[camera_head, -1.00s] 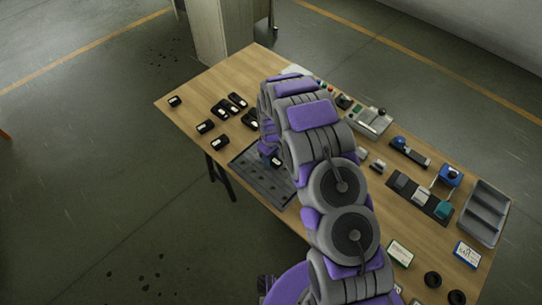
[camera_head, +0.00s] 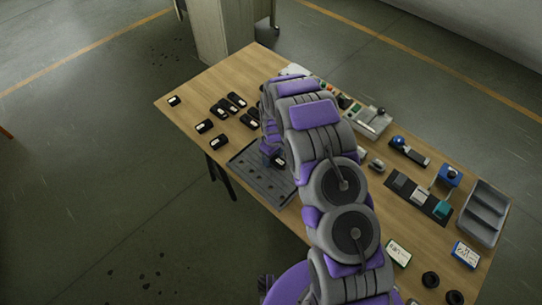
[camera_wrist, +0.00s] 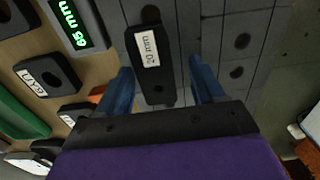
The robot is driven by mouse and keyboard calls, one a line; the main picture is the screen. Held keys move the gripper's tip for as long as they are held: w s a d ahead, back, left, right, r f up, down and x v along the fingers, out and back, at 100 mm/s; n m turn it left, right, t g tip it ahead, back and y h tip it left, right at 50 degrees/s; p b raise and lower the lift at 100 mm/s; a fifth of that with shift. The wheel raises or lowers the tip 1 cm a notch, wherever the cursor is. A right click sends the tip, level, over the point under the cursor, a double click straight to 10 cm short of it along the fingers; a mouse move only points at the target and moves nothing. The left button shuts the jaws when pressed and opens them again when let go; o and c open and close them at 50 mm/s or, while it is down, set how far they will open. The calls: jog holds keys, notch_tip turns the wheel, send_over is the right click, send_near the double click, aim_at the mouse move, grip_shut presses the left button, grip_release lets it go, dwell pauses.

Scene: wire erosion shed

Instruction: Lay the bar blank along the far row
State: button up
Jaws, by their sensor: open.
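A dark bar-shaped block with a white "20 mm" label (camera_wrist: 150,48) lies between my two blue fingers in the wrist view. It seems to be the bar blank. My gripper (camera_wrist: 158,88) is open, with a finger on either side and gaps between. The block is over the grey slotted plate (camera_wrist: 213,40), which has rows and dark round holes; I cannot tell if it touches the plate. In the head view the plate (camera_head: 262,183) is at the table's near edge, and my arm hides part of it. The block (camera_head: 279,160) shows at its upper part.
Several black labelled blocks (camera_head: 204,126) lie on the wooden table (camera_head: 190,88) left of the plate. To the right stand a grey compartment tray (camera_head: 484,214) and a dark fixture strip (camera_head: 418,195).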

aim_at(273, 158)
jog(key=shift+d+r, duration=0.15)
jog(key=shift+d, duration=0.05)
jog(key=r, duration=0.3)
jog(key=a+r+p, duration=0.1)
jog(key=r, duration=0.2)
jog(key=shift+a+r, duration=0.1)
notch_tip(273, 158, up, 6)
jog(key=shift+d+r+p, duration=0.2)
jog(key=shift+d+p, duration=0.15)
jog(key=s+d+r+m, duration=0.2)
jog(key=s+d+r, duration=0.2)
jog(key=s+r, duration=0.5)
jog(key=s+d+r+m, duration=0.2)
jog(key=s+d+r, duration=0.2)
jog(key=s+r, duration=0.45)
jog(key=s+d+r+m, duration=0.1)
jog(key=s+r, duration=0.1)
jog(key=s, duration=0.6)
jog(key=s+d+r+m+g, duration=0.1)
jog(key=s+r+m, duration=0.1)
jog(key=s, duration=0.6)
jog(key=s+d+r+m, duration=0.1)
jog(key=s+r, duration=0.3)
jog(key=s, duration=0.4)
jog(key=shift+s+d+m+g, duration=0.25)
jog(key=shift+d+m+g, duration=0.15)
jog(key=shift+m, duration=0.1)
